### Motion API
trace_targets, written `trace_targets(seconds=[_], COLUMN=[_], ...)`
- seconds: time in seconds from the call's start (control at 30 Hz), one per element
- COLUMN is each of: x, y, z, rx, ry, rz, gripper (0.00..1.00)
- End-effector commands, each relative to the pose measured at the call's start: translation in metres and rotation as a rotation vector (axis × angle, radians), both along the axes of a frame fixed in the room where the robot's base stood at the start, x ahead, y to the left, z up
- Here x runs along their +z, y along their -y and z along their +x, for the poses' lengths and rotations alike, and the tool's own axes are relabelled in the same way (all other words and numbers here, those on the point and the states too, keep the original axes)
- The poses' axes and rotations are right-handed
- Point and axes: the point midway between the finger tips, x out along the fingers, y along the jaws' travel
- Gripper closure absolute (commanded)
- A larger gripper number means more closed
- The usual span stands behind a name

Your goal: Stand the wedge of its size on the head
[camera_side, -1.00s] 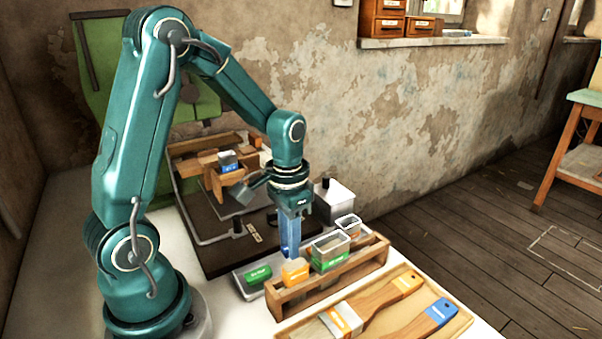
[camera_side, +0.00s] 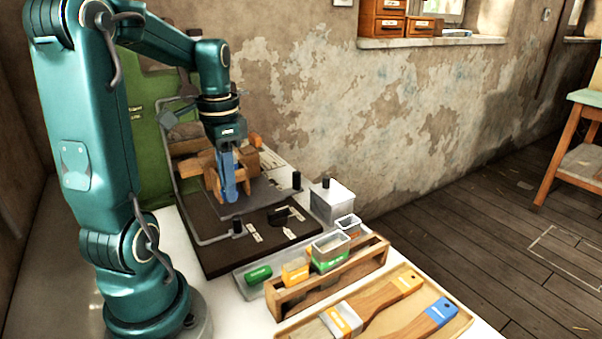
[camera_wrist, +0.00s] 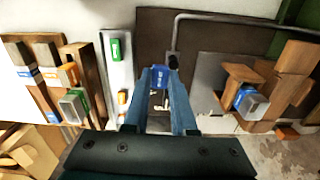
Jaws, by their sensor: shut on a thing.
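My gripper (camera_side: 229,196) is shut on a small blue wedge (camera_wrist: 160,77) with a white label, held between the fingertips in the wrist view. In the side view the blue fingers hide most of the wedge. The head (camera_wrist: 245,98), a grey piece with a blue label, sits in the wooden blocks of the press, right of my fingertips in the wrist view and apart from them. In the side view my gripper largely covers it. A green wedge (camera_side: 259,274) and an orange wedge (camera_side: 295,271) lie in the grey tray (camera_side: 244,289).
A grey box (camera_side: 332,202) stands behind. A bent metal bar (camera_side: 211,240) runs along the dark press base (camera_side: 215,262), which has open room.

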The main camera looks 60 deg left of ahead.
Motion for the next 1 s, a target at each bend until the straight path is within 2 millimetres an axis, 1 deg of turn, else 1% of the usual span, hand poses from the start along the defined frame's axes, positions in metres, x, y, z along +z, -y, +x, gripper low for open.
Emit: trace_targets(seconds=[0.03,0.2,0.4,0.5,0.63,0.77,0.9,1.0], x=[0.007,0.029,0.048,0.054,0.059,0.059,0.053,0.046], y=[-0.007,-0.032,-0.064,-0.081,-0.102,-0.123,-0.141,-0.151], z=[0.005,0.021,0.037,0.042,0.048,0.051,0.052,0.053], rx=[-0.006,-0.026,-0.032,-0.030,-0.023,-0.012,0.009,0.024], ry=[0.005,0.012,0.015,0.016,0.019,0.020,0.022,0.022], rz=[0.006,0.012,0.016,0.019,0.023,0.025,0.028,0.028], gripper=[1.00,1.00,1.00,1.00,1.00,1.00,1.00,1.00])
